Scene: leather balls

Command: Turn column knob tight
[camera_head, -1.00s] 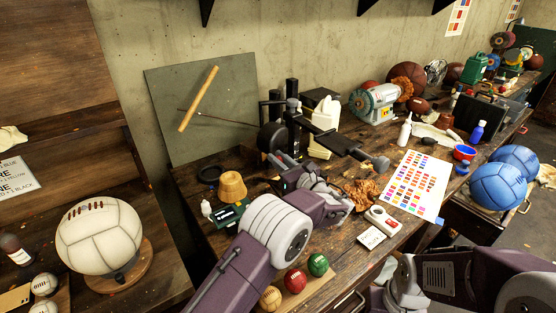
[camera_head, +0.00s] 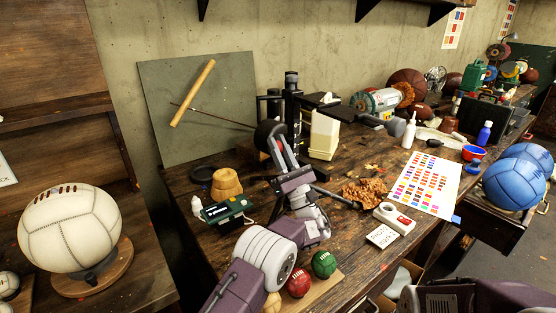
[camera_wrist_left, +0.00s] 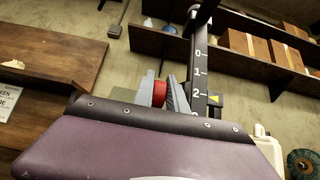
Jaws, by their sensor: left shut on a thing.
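The black column (camera_head: 291,90) of a stand rises at the back of the workbench. In the left wrist view, the column (camera_wrist_left: 200,62) carries a white scale with numbers and a yellow pointer. A red knob (camera_wrist_left: 159,93) is at its side. My left gripper (camera_wrist_left: 160,92) is shut on this knob, one grey finger on each side. In the head view, my left gripper (camera_head: 277,146) reaches up to the column's left side, and the fingers mostly hide the knob. My right gripper is out of view; only part of that arm shows at the lower right.
Red and green balls (camera_head: 323,264) sit at the bench front. A colour chart (camera_head: 425,183) and leather scraps (camera_head: 365,192) lie to the right.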

